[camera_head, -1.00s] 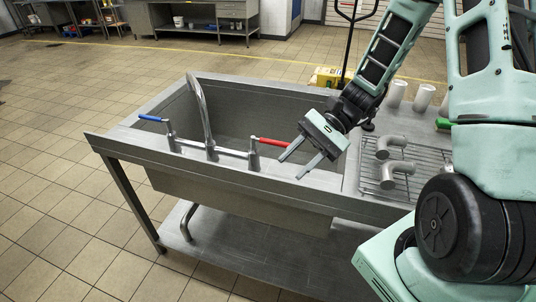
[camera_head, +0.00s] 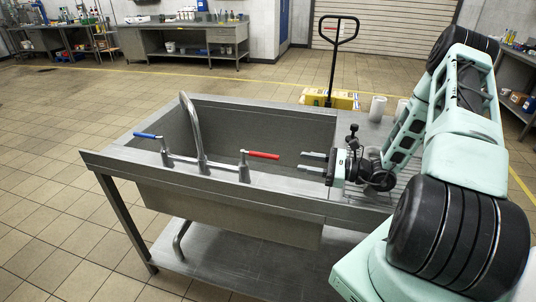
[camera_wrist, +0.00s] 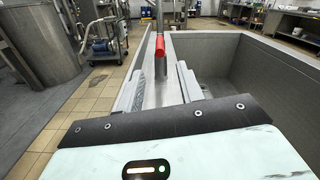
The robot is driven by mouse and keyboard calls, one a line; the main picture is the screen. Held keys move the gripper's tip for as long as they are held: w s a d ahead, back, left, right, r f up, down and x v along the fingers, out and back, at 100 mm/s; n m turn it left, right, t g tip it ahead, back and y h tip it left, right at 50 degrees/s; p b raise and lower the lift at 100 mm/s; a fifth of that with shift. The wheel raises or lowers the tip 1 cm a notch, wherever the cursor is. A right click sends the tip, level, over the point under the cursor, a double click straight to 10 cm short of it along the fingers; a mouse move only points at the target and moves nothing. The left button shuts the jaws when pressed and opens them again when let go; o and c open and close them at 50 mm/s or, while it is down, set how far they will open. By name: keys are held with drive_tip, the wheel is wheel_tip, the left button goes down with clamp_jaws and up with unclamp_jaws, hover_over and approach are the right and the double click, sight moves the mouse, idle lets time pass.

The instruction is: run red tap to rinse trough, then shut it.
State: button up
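The red tap handle (camera_head: 263,155) sticks out level to the right from its valve post on the trough's front rim. My gripper (camera_head: 303,162) is open and empty, a little to the right of the handle's tip, with its fingers pointing left at it. In the wrist view the red handle (camera_wrist: 160,46) shows end-on ahead, between the lines of the two fingers and apart from them. The trough (camera_head: 235,133) is a grey metal basin. The arched spout (camera_head: 190,115) stands between the two handles. No water stream shows.
The blue tap handle (camera_head: 148,136) is at the left end of the tap. White cups (camera_head: 378,108) stand on the drainboard near my arm.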

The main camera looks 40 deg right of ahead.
sight(268, 156)
drive_tip(key=p+x, duration=0.3)
drive_tip(key=x, duration=0.9)
drive_tip(key=shift+w+a, duration=0.1)
clamp_jaws()
